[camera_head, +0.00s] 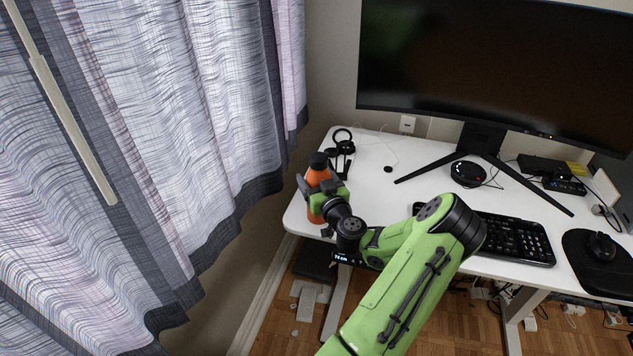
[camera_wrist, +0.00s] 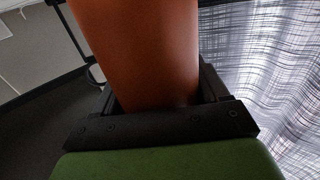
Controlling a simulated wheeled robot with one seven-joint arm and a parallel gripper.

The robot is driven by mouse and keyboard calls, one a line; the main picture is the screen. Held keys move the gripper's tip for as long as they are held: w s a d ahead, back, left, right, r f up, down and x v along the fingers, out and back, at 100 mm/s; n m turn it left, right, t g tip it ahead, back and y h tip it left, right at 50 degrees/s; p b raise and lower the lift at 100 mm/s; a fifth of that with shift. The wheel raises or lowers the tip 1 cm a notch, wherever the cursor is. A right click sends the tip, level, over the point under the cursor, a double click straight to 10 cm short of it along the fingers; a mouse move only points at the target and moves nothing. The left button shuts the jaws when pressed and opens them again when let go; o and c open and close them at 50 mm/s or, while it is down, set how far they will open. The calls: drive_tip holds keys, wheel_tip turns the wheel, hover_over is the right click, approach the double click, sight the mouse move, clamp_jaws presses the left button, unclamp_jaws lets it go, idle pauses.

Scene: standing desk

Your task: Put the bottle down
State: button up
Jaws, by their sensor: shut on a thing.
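An orange bottle (camera_head: 318,172) with a black cap stands upright at the left end of the white desk (camera_head: 378,172) in the head view. My gripper (camera_head: 319,187) is shut on it from the front right side. The bottle also fills the upper middle of the wrist view (camera_wrist: 150,50), between the dark fingers. The gripper body hides part of the bottle. I cannot tell whether its base touches the desk top or is slightly above it.
Black headphones or a similar item (camera_head: 342,148) lie just behind the bottle. A monitor (camera_head: 490,75), keyboard (camera_head: 512,238) and mouse (camera_head: 602,246) are to the right. A curtain (camera_head: 190,110) hangs at the left. The desk's left edge is close to the bottle.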

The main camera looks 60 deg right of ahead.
drive_tip(key=o, duration=1.8)
drive_tip(key=shift+f, duration=0.1)
drive_tip(key=shift+c, duration=0.2)
drive_tip(key=shift+r, duration=0.3)
drive_tip(key=b+v, duration=0.2)
drive_tip(key=v, duration=1)
drive_tip(key=shift+a+f, duration=0.1)
drive_tip(key=shift+f, duration=0.1)
